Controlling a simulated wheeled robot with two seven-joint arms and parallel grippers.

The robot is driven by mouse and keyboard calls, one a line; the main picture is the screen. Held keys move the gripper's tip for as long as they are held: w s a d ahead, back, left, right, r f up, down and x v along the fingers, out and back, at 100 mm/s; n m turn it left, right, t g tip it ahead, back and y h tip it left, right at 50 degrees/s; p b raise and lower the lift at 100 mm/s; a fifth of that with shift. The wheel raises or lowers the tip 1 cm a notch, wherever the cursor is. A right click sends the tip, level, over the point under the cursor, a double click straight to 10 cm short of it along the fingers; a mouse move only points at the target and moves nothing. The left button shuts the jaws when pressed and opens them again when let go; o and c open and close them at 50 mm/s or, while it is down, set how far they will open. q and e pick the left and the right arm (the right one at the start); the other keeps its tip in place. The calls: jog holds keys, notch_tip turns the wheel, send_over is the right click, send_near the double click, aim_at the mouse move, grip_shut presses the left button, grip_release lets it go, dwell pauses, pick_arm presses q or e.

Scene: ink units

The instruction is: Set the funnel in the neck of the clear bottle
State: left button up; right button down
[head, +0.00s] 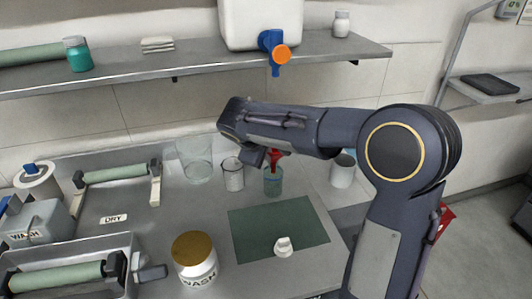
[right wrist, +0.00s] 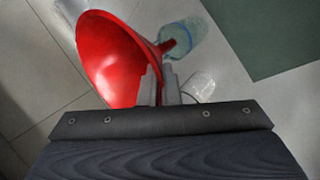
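A red funnel (head: 276,155) shows partly behind my right gripper (head: 263,158), at the top of the clear bottle (head: 273,183), which holds blue-green liquid. In the right wrist view the funnel (right wrist: 115,58) is large and tilted, its spout pointing at the bottle (right wrist: 186,38). The fingers of my right gripper (right wrist: 163,86) are close together on the funnel's near side. The spout tip overlaps the bottle in that view. I cannot tell whether it is inside the neck or just above it. The bottle stands upright behind the green mat. My left gripper is not in view.
A beaker (head: 232,175) and a larger glass vessel (head: 194,158) stand left of the bottle. A pale cup (head: 342,170) stands to its right. A white cap (head: 283,246) lies on the green mat (head: 257,222). A WASH jar (head: 195,262) stands in front. The shelf (head: 180,65) is above.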

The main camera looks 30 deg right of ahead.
jog(key=shift+f, duration=0.25)
jog(key=c, duration=1.9)
grip_release()
jog(key=shift+c, duration=0.2)
jog(key=shift+r, duration=0.1)
jog(key=p+v, duration=0.5)
jog(key=v, duration=0.6)
jog(key=shift+p, duration=0.35)
jog(key=s+d+f+m+y, duration=0.25)
jog(key=s+y, duration=0.25)
jog(key=s, duration=0.8)
jog(key=s+a+f+m+y, duration=0.2)
jog(key=s+a+m, duration=0.1)
jog(key=s, duration=0.3)
jog(key=s+a+f+m+t+y, duration=0.1)
jog(key=s+a+f+m+y, duration=0.1)
jog(key=s, duration=0.4)
jog(key=shift+a+f+m+y, duration=0.25)
jog(key=shift+a+m+y, duration=0.05)
jog(key=shift+a+m, duration=0.5)
